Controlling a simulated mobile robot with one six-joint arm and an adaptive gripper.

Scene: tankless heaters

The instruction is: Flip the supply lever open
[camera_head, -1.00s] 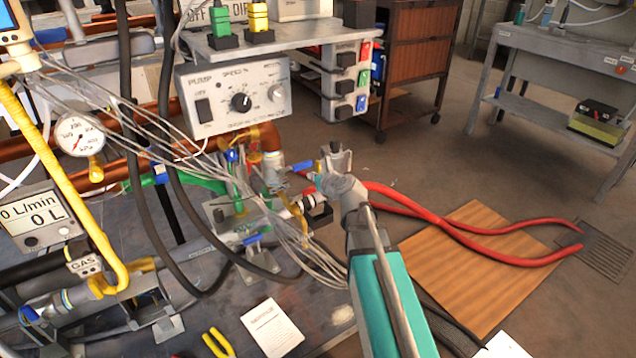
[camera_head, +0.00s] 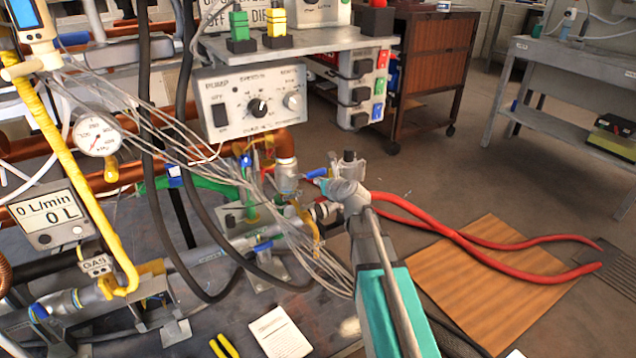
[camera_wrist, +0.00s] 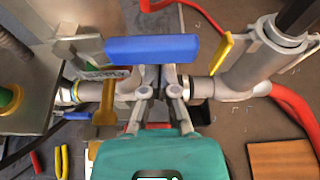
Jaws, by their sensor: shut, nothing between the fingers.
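A wide blue lever handle (camera_wrist: 150,48) lies across the pipe just ahead of my gripper in the wrist view. It is roughly level in that picture. A blue handle (camera_head: 317,173) shows beside my gripper (camera_head: 345,160) in the head view, partly hidden. My gripper (camera_wrist: 158,72) is shut and empty, its tips close to the lower edge of the blue handle. I cannot tell whether they touch. A yellow lever (camera_wrist: 222,54) stands to the right on the same pipework.
Pipe fittings (camera_wrist: 238,82) stand close on the right. Loose grey cables hang left of my arm. The pump box (camera_head: 250,100) is behind on the left under a shelf (camera_head: 290,42). Red hoses (camera_head: 480,248) lie over a wooden board (camera_head: 500,290) on the floor at right.

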